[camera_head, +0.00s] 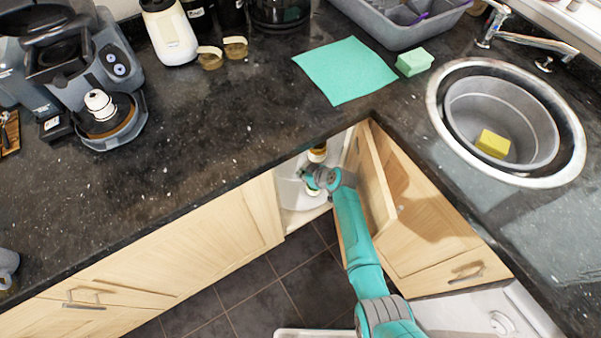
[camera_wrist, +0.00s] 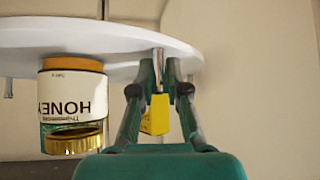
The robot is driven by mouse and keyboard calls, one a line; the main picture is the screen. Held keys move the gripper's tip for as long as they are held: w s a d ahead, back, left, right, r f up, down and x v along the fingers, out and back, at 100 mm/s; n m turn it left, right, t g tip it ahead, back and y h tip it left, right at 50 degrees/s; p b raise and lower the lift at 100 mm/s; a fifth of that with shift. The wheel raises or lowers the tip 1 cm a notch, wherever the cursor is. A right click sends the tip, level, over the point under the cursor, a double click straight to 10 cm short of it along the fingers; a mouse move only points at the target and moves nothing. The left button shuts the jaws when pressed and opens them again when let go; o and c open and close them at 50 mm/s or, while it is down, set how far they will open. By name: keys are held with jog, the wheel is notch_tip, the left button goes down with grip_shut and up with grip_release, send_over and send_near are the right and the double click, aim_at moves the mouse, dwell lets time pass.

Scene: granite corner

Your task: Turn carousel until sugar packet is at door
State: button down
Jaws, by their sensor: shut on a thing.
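The white carousel shelf (camera_head: 289,192) shows inside the open corner cabinet. It also shows in the wrist view (camera_wrist: 110,38), which is upside down. A honey jar (camera_wrist: 73,105) with a gold lid stands on it beside my gripper. My gripper (camera_head: 318,180) reaches into the cabinet opening. In the wrist view my gripper (camera_wrist: 159,75) has its fingers closed around a metal post (camera_wrist: 158,55) with a yellow block-shaped end (camera_wrist: 157,115). The post rises from the shelf near its rim. I cannot make out a sugar packet in either view.
The open cabinet door (camera_head: 371,185) stands close to the right of my arm. The dark granite counter edge runs above the opening. A sink (camera_head: 436,105) with a yellow sponge (camera_head: 493,143) lies right. A coffee machine (camera_head: 85,65) stands left. A pale wall (camera_wrist: 260,80) fills the wrist view's right.

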jog(key=c, duration=1.2)
grip_release()
jog(key=shift+o, duration=0.2)
notch_tip(320, 180, up, 10)
jog(key=shift+f, duration=0.1)
